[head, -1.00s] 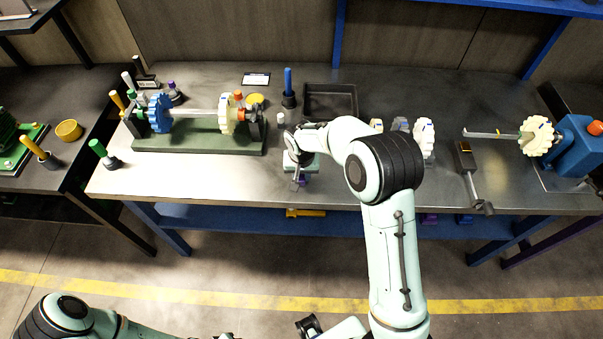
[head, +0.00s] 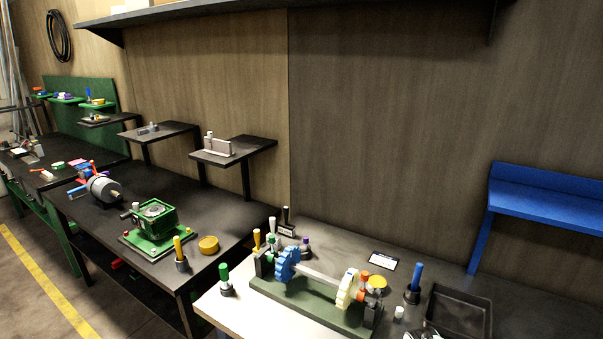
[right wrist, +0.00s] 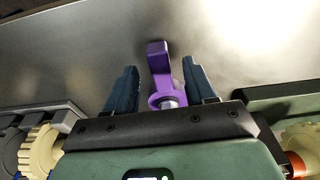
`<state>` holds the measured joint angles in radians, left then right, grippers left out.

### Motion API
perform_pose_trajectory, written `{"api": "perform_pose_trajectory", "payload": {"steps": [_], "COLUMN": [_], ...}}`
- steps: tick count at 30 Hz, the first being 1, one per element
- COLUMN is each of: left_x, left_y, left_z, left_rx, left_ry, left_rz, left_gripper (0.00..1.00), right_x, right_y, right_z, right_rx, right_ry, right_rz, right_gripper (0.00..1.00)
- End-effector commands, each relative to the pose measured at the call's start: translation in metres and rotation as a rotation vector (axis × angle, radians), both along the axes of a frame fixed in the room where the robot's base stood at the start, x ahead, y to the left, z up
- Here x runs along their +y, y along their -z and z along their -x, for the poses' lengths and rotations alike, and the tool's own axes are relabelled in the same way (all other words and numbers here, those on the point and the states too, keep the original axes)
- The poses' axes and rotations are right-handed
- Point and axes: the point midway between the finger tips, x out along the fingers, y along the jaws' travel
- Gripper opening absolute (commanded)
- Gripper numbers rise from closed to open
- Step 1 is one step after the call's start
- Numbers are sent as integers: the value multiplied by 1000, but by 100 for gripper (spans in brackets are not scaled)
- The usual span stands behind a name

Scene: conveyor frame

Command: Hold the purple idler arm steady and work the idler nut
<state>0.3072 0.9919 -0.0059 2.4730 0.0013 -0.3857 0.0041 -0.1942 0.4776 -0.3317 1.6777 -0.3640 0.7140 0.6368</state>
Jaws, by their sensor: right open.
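The purple idler arm (right wrist: 158,56) stands up between the fingers of my right gripper (right wrist: 161,74) in the right wrist view. A gap shows between the purple arm and each dark finger, so the gripper is open around it. A silver round piece that looks like the idler nut (right wrist: 168,102) sits at the base of the purple arm, partly hidden by the gripper body. Neither the idler arm nor my left gripper shows in the head view.
The head view shows a green-based shaft stand (head: 311,303) with blue and cream gears. Near it are a green-handled tool (head: 225,280), a blue-handled tool (head: 414,283) and a black tray (head: 458,311). A side bench holds a green gearbox (head: 153,219). Bare metal lies beyond the purple arm.

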Motion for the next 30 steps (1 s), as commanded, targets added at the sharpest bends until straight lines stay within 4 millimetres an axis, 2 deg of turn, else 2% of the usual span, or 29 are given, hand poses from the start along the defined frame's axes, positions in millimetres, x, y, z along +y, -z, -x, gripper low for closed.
{"api": "perform_pose_trajectory", "payload": {"steps": [9,15,19,30], "left_x": [0,0,0,0], "left_y": [0,0,0,0], "left_z": [0,0,0,0], "left_rx": [0,0,0,0], "left_ry": [0,0,0,0], "left_rz": [0,0,0,0], "left_gripper": [43,43,43,43], "right_x": [5,8,8,8], "right_y": [-69,-95,-102,-103], "right_z": [8,12,13,13], "right_rx": [-6,-4,-3,-1], "right_ry": [-2,-1,0,0], "right_rz": [-1,-1,-1,0], "right_gripper": [55,55,55,55]}}
